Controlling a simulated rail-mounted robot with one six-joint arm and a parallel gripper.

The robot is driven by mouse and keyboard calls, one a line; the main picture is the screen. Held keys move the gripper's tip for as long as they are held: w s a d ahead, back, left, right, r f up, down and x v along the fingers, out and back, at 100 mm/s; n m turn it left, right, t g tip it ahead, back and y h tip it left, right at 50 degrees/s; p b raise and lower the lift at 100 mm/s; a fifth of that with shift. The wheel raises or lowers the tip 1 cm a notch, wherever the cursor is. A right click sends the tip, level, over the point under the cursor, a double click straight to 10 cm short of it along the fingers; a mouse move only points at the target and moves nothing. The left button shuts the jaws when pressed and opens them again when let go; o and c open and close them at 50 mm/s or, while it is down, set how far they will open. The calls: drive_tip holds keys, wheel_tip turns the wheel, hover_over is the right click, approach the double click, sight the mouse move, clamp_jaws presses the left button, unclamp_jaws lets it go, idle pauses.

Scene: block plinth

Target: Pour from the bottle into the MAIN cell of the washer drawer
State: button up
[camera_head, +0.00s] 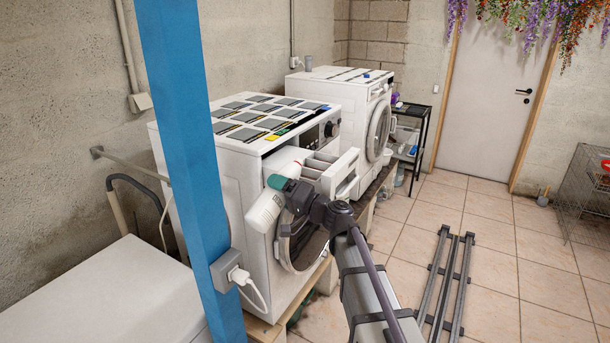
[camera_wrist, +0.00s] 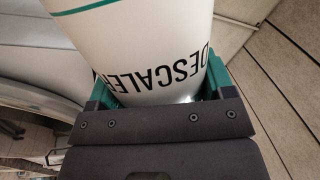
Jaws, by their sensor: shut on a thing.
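The bottle (camera_head: 264,212) is white with a "DESCALER" label, which reads upside down in the wrist view (camera_wrist: 145,45). My gripper (camera_head: 279,183) has teal fingers and is shut around the bottle's body. The bottle is tilted, in front of the near washer and at the left of its open drawer (camera_head: 345,178). The drawer is pulled out and shows several pale cells; I cannot tell which is the MAIN one. The bottle's mouth is not clear in either view, and no flowing liquid can be seen.
The near washer (camera_head: 232,165) has dark flat panels on top and a round door below the drawer. A blue post (camera_head: 185,130) stands at the left front. A second washer (camera_head: 350,85) stands behind. Metal rails (camera_head: 447,275) lie on the tiled floor.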

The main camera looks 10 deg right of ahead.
drive_tip(key=shift+s+a+r+m+t+p, duration=0.15)
drive_tip(key=shift+r+m+t+p, duration=0.25)
drive_tip(key=shift+r+m+p, duration=0.4)
idle(1.4)
drive_tip(key=shift+w+d+r+m+h+p, duration=0.2)
drive_tip(key=shift+r+m+p, duration=0.15)
drive_tip(key=shift+m, duration=0.2)
drive_tip(key=shift+w+d+r+m+h+p, duration=0.1)
drive_tip(key=shift+w+d+r+m+p, duration=0.1)
drive_tip(key=shift+r+m, duration=0.25)
idle(1.5)
drive_tip(key=shift+r+m+t+p, duration=0.3)
drive_tip(key=shift+r+m+p, duration=0.45)
drive_tip(key=shift+m, duration=0.45)
idle(2.1)
